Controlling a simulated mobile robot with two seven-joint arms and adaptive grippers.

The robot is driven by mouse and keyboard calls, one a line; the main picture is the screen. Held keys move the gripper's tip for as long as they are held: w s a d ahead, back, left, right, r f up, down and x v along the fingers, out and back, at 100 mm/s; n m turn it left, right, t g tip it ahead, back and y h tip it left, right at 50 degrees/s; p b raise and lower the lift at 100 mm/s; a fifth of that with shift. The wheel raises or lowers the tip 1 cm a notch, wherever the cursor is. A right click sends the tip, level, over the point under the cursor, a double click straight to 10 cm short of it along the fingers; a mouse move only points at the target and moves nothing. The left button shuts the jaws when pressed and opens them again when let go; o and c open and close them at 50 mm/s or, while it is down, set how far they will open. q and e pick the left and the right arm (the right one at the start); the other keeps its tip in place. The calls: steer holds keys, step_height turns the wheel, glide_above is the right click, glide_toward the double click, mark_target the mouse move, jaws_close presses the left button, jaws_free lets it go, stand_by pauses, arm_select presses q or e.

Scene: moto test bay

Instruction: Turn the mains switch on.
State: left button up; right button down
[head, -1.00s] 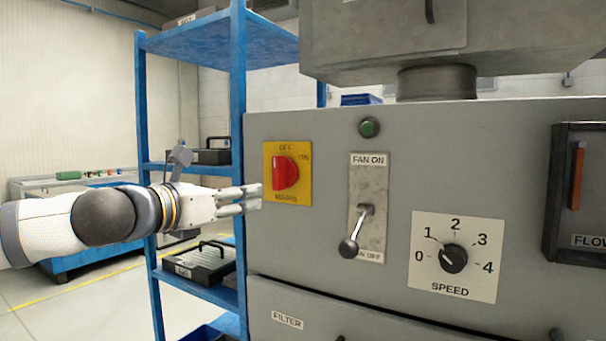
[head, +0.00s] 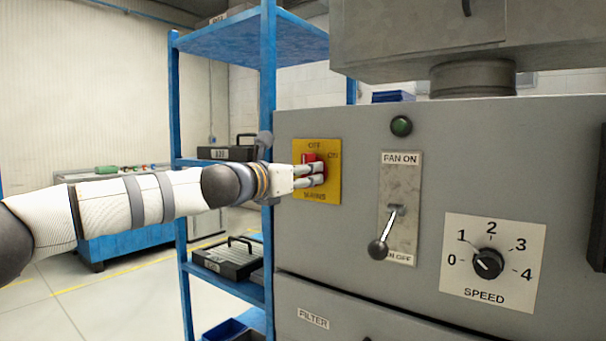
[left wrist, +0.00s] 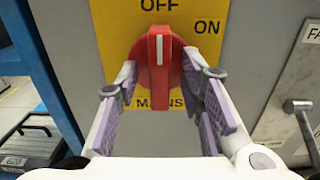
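The mains switch is a red rotary knob (left wrist: 160,58) on a yellow plate (head: 331,192) marked OFF, ON and MAINS. Its white line points straight up at OFF; ON is up and to the right. In the head view the knob (head: 309,158) is partly hidden by my left gripper (head: 321,174), which reaches in from the left. In the left wrist view the fingers of my left gripper (left wrist: 158,78) are apart, one on each side of the knob's raised bar, with gaps visible. Whether the tips touch the knob's round base I cannot tell. My right gripper is not in view.
Right of the plate are a fan lever (head: 386,235) pointing down, a green button (head: 401,126) above it, and a speed dial (head: 488,263). A blue shelf rack (head: 268,90) stands close on the left, behind my arm.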

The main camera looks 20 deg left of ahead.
arm_select(q)
steer(key=shift+c, duration=0.2)
jaws_close()
steer(key=shift+m, duration=8.9)
